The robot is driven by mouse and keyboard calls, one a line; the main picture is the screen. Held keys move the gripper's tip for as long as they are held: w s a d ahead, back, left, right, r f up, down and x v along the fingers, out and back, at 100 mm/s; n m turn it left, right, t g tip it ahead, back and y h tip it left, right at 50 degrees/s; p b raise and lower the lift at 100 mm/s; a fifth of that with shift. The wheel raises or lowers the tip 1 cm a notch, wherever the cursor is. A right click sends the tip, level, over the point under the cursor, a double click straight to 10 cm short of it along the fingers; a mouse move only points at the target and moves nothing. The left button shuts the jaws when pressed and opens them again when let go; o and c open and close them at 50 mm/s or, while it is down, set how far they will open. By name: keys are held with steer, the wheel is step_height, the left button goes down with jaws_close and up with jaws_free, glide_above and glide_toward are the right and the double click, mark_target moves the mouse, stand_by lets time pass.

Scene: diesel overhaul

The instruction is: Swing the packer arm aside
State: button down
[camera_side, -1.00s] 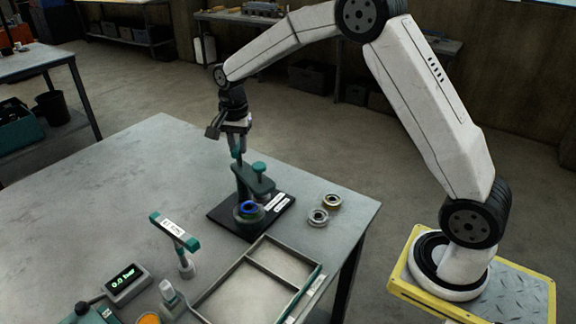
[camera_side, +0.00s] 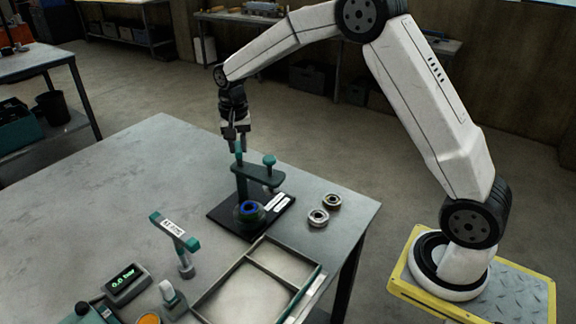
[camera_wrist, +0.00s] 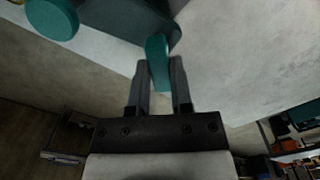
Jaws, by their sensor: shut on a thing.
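The packer arm (camera_side: 258,176) is a dark green bar on a post, with a teal knob (camera_side: 269,160) at its free end. It points right, its knob to the back right of the cup with the blue ring (camera_side: 249,208). My gripper (camera_side: 238,147) is shut on the teal tab (camera_wrist: 157,62) at the post's top. In the wrist view the tab stands between my fingers (camera_wrist: 160,85), and the packer arm (camera_wrist: 125,14) and knob (camera_wrist: 52,18) show beyond. The tab's lower end is hard to see in the side view.
The post stands on a black base plate (camera_side: 222,218). Two metal rings (camera_side: 325,209) lie to its right. A divided tray (camera_side: 231,291), a teal T-handled tool (camera_side: 175,231) and a pressure display (camera_side: 126,281) are in front. The table's left side is clear.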

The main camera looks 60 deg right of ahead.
steer(key=n, duration=0.4)
steer(key=shift+n, duration=0.3)
stand_by(0.6)
steer(key=n, duration=0.3)
stand_by(0.5)
steer(key=c, duration=0.5)
jaws_free()
